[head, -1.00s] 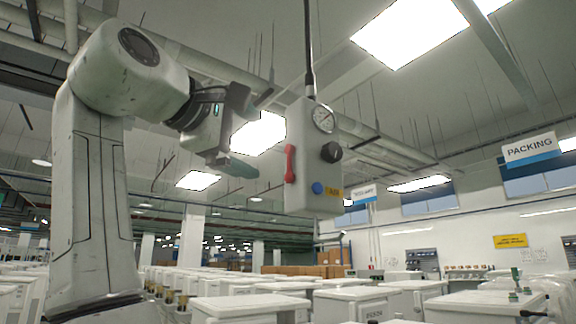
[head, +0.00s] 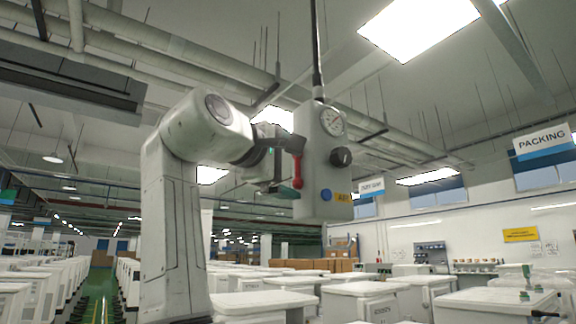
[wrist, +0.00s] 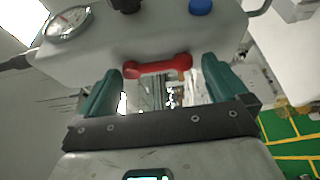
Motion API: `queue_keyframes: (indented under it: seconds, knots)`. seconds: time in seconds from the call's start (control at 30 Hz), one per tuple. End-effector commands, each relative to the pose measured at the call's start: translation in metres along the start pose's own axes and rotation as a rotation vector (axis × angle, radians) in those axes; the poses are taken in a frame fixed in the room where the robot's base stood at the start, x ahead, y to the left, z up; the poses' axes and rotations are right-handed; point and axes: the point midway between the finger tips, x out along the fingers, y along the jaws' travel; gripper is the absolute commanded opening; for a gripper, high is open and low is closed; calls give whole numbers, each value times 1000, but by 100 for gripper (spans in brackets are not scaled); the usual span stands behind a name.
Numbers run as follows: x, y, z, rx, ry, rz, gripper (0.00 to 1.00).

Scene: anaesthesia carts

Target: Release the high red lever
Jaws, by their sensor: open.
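The high red lever (head: 298,172) is on the left side of a pale grey control box (head: 320,207) that hangs overhead from a dark cable. In the wrist view the red lever (wrist: 158,67) lies across the gap between my teal fingers, close to their tips. My gripper (head: 283,168) is open beside the lever in the head view, and it also shows in the wrist view (wrist: 161,76). I cannot tell whether either finger touches the lever. The lever's upper end is partly hidden in the head view.
Rows of white carts (head: 362,300) stand below. A green aisle (head: 100,285) runs on the left.

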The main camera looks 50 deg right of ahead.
Motion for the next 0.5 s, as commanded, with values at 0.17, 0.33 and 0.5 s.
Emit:
queue_keyframes:
  seconds: [0.17,0.33,0.5]
  knots:
    - [0,0,0,0,0,0,88]
    - [0,0,0,0,0,-1,71]
    - [0,-1,0,0,-1,-2,55]
